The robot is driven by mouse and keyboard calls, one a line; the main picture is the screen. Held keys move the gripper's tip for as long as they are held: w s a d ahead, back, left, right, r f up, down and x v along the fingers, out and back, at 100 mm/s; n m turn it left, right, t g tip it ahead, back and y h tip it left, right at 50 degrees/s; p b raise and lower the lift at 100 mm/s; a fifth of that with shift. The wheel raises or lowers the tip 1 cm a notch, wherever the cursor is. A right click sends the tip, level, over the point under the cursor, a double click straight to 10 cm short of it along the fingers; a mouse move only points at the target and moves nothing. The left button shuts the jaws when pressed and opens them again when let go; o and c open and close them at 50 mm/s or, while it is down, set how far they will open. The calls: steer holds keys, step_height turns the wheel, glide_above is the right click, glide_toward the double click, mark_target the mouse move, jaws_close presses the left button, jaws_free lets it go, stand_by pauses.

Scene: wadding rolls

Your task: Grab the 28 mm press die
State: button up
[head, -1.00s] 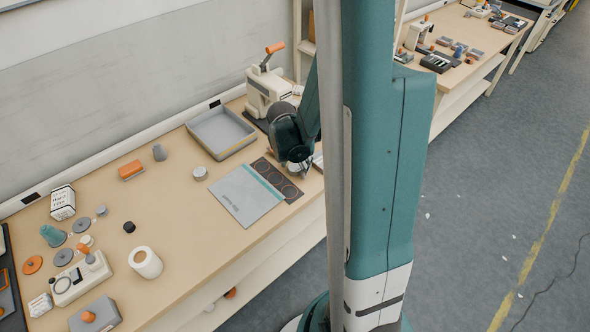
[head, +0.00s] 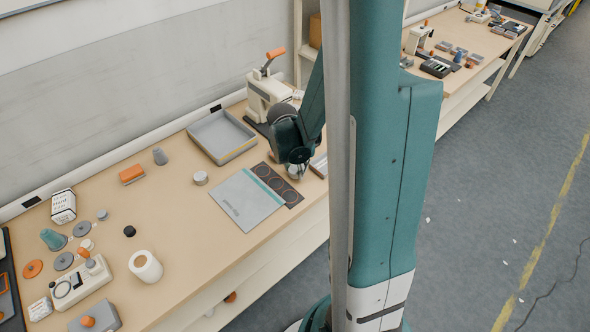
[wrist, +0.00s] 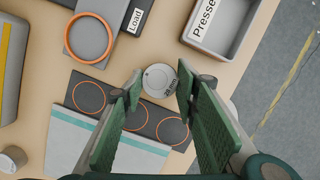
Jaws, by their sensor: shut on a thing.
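The 28 mm press die (wrist: 158,76) is a pale grey disc marked "28 mm" in the wrist view. My gripper (wrist: 160,90) has its two green fingers on either side of the disc and is shut on it. Whether the disc is off the table cannot be told. In the head view my gripper (head: 299,170) is low over the right part of the bench, beside the dark strip, and the die is hidden there.
A dark strip with orange circles (wrist: 139,117) lies near the die. A press with an orange ring (wrist: 70,38) and a grey tray marked "Presse…" (wrist: 204,45) are close. A grey tray (head: 205,149) and a white roll (head: 146,268) stand on the bench.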

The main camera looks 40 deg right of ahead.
mark_target(295, 170)
step_height(295, 170, up, 9)
steer(key=p, duration=0.1)
steer(key=shift+p, duration=0.4)
stand_by(0.8)
